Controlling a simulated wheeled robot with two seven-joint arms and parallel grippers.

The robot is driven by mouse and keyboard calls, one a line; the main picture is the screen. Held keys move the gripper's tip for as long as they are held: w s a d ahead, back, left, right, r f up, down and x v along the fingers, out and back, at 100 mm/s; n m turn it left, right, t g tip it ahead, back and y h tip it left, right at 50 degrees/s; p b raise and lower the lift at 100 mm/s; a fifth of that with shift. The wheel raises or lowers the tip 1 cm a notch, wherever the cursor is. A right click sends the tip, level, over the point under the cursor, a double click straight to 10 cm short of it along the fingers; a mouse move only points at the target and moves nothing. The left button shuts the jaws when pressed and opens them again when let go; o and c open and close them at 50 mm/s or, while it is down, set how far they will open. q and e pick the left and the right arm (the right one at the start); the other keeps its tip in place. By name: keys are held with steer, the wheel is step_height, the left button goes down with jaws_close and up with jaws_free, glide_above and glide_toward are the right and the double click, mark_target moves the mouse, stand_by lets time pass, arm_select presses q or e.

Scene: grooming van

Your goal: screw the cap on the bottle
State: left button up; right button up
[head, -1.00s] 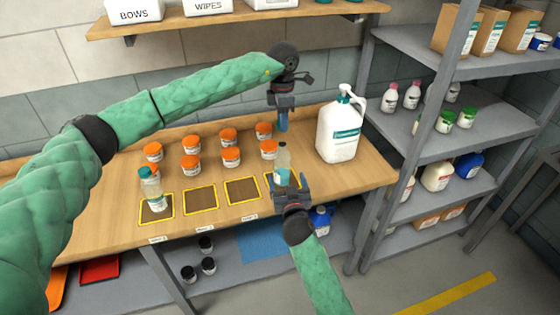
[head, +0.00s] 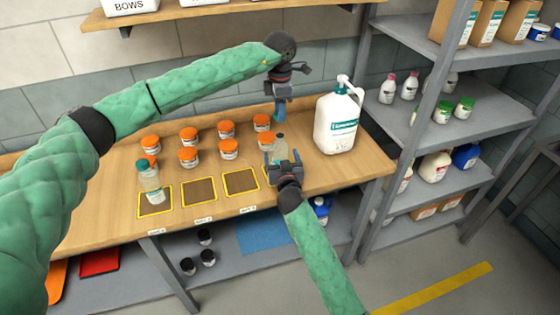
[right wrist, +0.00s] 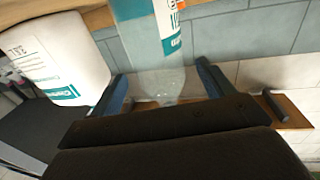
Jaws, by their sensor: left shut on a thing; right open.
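A clear bottle (head: 280,145) with a teal-and-white label stands near the right end of the bench, its neck bare. It also shows inverted in the right wrist view (right wrist: 150,30). My right gripper (head: 283,162) is open in front of it, with its fingers on either side of the bottle in the right wrist view. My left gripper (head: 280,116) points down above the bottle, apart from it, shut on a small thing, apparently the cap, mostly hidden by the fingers. Another bottle (head: 151,182) with a teal cap stands on the left yellow-edged pad (head: 155,210).
Several orange-lidded jars (head: 189,157) stand in two rows behind the pads. A white pump jug (head: 336,125) stands close on the right. Two pads, one in the middle (head: 199,192) and one right of it (head: 240,182), are empty. A grey shelf rack (head: 410,150) borders the bench.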

steer(key=shift+w+a, duration=0.2)
steer(key=shift+w, duration=1.05)
steer(key=shift+w+a, duration=0.2)
steer(key=shift+w, duration=1)
steer(key=c, duration=1.5)
arm_select(q)
glide_above(280, 135)
steer(key=shift+s+f, duration=0.1)
steer(key=shift+f, duration=2.4)
steer(key=shift+f, duration=0.85)
steer(key=shift+f, duration=0.6)
